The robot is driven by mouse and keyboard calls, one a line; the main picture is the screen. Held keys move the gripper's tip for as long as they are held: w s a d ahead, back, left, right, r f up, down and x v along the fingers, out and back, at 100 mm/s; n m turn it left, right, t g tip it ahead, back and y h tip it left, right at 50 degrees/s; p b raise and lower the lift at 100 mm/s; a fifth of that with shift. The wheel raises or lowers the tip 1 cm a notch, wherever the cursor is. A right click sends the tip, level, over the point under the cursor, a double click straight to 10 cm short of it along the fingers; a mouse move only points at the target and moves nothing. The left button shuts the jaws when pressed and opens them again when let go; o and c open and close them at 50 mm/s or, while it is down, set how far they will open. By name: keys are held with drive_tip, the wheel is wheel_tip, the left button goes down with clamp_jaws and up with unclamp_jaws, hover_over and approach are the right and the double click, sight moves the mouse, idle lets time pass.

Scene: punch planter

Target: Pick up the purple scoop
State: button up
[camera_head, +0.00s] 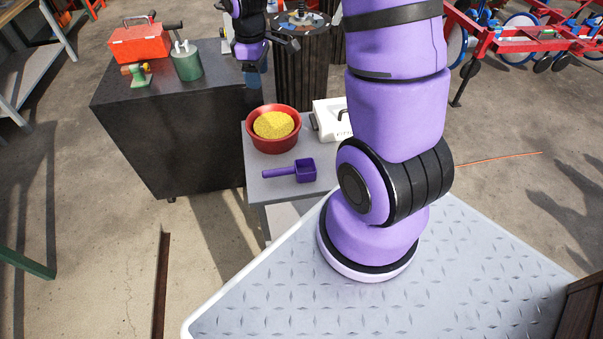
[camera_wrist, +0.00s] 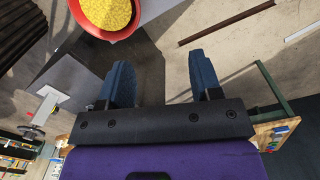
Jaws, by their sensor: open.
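The purple scoop (camera_head: 293,171) lies on a small grey table (camera_head: 262,191) in the head view, its square cup to the right and its handle to the left. It is in front of a red bowl (camera_head: 273,145) of yellow grains. The scoop does not show in the wrist view. My gripper (camera_wrist: 163,80) is open and empty, with its two blue fingers apart. In the head view it is above and behind the bowl, beside the dark cabinet, and its fingers are partly hidden.
A white case (camera_head: 329,121) stands right of the bowl, partly behind my arm. The black cabinet (camera_head: 165,130) to the left holds a red toolbox (camera_head: 140,44), a green canister (camera_head: 187,63) and a small green-and-red tool (camera_head: 136,75). A dark slatted planter (camera_head: 299,80) stands behind the table.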

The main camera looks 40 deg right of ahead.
wheel_tip(320, 180, down, 14)
drive_tip(key=d+n+g+y, duration=0.1)
drive_tip(key=d+n, duration=0.1)
drive_tip(key=d, duration=0.1)
drive_tip(key=n+g+y, duration=0.1)
drive_tip(key=n, duration=0.1)
approach(282, 169)
drive_tip(key=w+d+x, duration=0.1)
drive_tip(key=x, duration=0.4)
drive_tip(key=shift+s+a+x, duration=0.1)
drive_tip(key=shift+s+x, duration=0.05)
drive_tip(key=shift+x, duration=0.95)
drive_tip(key=shift+s+a+x, duration=0.15)
drive_tip(key=shift+x, duration=0.9)
drive_tip(key=shift+s+a+x, duration=0.1)
drive_tip(key=shift+s+x, duration=0.05)
drive_tip(key=shift+x, duration=0.95)
drive_tip(key=shift+r, duration=0.15)
clamp_jaws()
drive_tip(key=shift+r, duration=0.1)
drive_tip(key=v, duration=0.3)
drive_tip(key=s+a+v, duration=0.1)
drive_tip(key=v, duration=0.5)
drive_tip(key=shift+s+a+r, duration=0.1)
drive_tip(key=shift+s+r, duration=0.2)
drive_tip(key=shift+r, duration=0.25)
